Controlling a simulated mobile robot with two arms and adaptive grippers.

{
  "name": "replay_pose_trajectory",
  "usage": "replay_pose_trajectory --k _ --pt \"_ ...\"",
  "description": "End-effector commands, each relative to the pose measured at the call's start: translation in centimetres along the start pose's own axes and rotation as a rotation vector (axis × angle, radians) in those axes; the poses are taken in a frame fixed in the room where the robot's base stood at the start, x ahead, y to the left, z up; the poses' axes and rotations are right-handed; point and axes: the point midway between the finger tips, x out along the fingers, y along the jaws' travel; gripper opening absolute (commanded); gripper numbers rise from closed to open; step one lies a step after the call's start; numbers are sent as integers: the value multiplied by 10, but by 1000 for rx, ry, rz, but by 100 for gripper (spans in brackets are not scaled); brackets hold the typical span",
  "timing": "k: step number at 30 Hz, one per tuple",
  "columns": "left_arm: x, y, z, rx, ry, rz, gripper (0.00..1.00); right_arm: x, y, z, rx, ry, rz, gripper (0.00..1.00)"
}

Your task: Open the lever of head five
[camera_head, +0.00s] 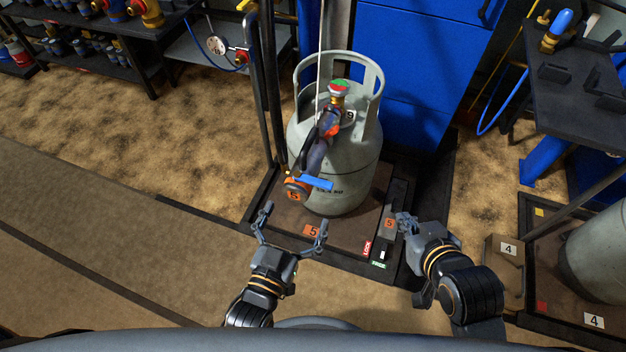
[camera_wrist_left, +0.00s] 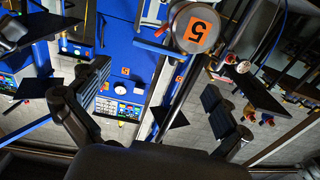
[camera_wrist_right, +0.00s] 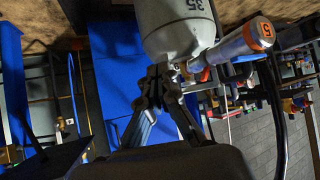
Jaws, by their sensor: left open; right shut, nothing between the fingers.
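Filling head five (camera_head: 296,190), with an orange "5" label on its end, hangs at the front of a grey gas cylinder (camera_head: 345,160). Its blue lever (camera_head: 316,183) extends to the right across the cylinder's front. In the left wrist view the head's round end (camera_wrist_left: 195,28) is at the top, and a blue bar (camera_wrist_left: 156,47) shows beside it. My left gripper (camera_head: 295,220) is open and empty, in front of the head, fingers spread. My right gripper (camera_head: 402,219) is shut and empty, right of the cylinder; in the right wrist view its fingers (camera_wrist_right: 158,84) meet below the cylinder.
The cylinder stands on scale five (camera_head: 270,225), which has LOCK and FREE labels at its front right. A dark post (camera_head: 268,90) rises at the left, and a blue cabinet (camera_head: 415,75) stands behind. Scale four (camera_head: 560,325) and another cylinder are at the right.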

Motion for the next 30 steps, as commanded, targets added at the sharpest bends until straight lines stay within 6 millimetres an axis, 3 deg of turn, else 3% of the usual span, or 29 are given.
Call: replay_pose_trajectory --k 6,12,19,28,30 --pt "48 0 1 -1 3 0 100 5 -7 -43 -2 230 -14 0" --pt "78 0 1 0 2 0 100 -1 -11 -77 -2 404 -25 0" --pt "93 0 0 0 0 0 100 -7 -14 -95 -2 502 -30 0" --pt "94 0 0 0 -1 0 100 -8 -14 -97 -2 512 -31 0" --pt "94 0 0 0 -1 0 88 -8 -14 -97 -1 512 -31 0"
